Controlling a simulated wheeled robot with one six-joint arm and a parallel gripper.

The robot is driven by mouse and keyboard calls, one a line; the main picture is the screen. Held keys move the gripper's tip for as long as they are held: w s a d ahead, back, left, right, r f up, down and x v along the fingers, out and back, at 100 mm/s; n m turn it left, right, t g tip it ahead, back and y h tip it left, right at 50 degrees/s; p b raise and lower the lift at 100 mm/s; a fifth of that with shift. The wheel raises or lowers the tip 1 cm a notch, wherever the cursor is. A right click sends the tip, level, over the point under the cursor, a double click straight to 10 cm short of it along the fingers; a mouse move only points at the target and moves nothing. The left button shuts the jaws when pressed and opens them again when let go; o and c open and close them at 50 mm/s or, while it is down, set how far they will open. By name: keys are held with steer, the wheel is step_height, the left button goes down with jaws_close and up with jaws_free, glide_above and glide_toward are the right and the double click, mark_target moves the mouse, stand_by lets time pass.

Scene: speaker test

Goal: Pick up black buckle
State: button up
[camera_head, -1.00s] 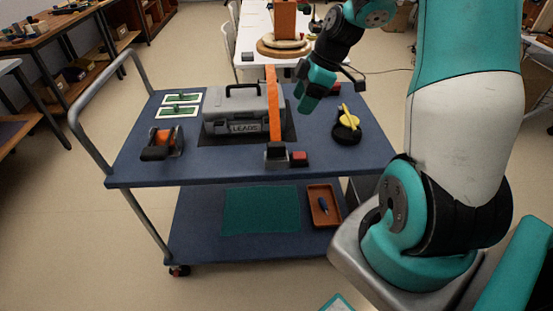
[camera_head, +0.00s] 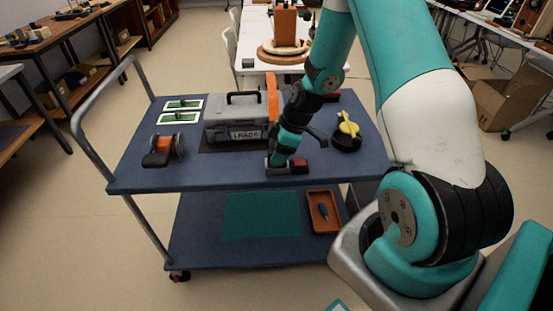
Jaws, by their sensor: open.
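The black buckle (camera_head: 278,171) lies near the front edge of the blue cart top, with a red block (camera_head: 299,167) at its right side. An orange strap (camera_head: 272,95) runs over the grey case marked LEADS (camera_head: 231,125) toward the buckle; its lower part is hidden behind my gripper. My gripper (camera_head: 281,160) points down directly over the buckle.
An orange-and-black ratchet spool (camera_head: 164,150) sits at left, with white-framed green cards (camera_head: 181,110) behind it. A black round item with a yellow top (camera_head: 346,133) stands at right. The lower shelf holds a green mat (camera_head: 260,215) and an orange tray (camera_head: 323,212).

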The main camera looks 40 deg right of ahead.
steer(key=shift+f, duration=0.15)
steer(key=c, duration=1)
